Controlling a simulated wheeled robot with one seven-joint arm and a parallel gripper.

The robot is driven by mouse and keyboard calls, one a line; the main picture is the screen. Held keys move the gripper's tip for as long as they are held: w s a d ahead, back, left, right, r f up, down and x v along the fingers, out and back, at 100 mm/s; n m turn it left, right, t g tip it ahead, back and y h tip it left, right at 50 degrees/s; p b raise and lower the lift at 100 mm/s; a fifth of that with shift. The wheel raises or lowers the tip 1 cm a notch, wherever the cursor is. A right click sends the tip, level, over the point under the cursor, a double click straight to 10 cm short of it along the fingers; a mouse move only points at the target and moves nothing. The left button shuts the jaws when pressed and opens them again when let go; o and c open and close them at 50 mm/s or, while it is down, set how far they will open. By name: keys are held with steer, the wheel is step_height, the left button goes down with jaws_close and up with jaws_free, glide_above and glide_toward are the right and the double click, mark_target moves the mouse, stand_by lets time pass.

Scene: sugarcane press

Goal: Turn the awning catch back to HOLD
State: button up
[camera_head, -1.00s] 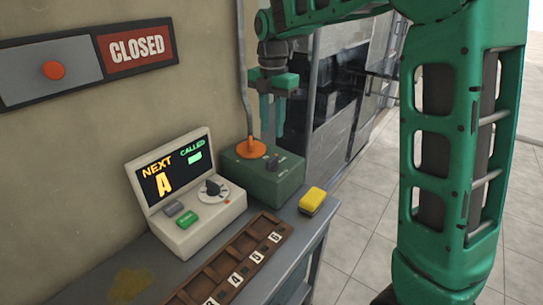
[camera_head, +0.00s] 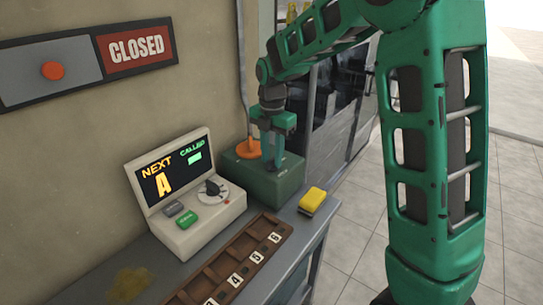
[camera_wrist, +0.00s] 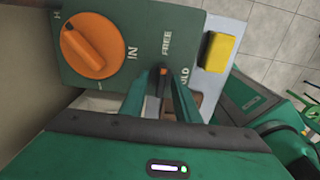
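The awning catch is a small dark knob with an orange mark (camera_wrist: 163,72) on the green box (camera_head: 262,187). In the wrist view it stands between the words FREE and HOLD, the latter partly covered. Its mark points toward the FREE side, though the exact setting is hard to read. My gripper (camera_head: 273,160) reaches down over the box. Its two green fingertips, also in the wrist view (camera_wrist: 162,78), are on either side of the catch with a small gap. Whether they touch it I cannot tell. In the head view the fingers hide the catch.
An orange knob (camera_wrist: 92,45) marked IN is beside the catch on the same box. A yellow block (camera_head: 312,199) lies right of the box. A console (camera_head: 190,205) showing NEXT A and a brown numbered rack (camera_head: 228,262) are on the counter. A CLOSED sign (camera_head: 136,48) hangs on the wall.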

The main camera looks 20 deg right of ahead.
jaws_close()
steer(key=shift+m, duration=0.3)
steer(key=m, duration=0.4)
steer(key=shift+w+r, duration=0.1)
steer(key=shift+r, duration=0.05)
steer(key=m, duration=0.5)
steer(key=shift+a, duration=0.15)
steer(key=m, duration=0.4)
steer(key=shift+m, duration=0.3)
steer(key=shift+w+m, duration=0.1)
steer(key=shift+m, duration=1.8)
steer(key=shift+d, duration=0.2)
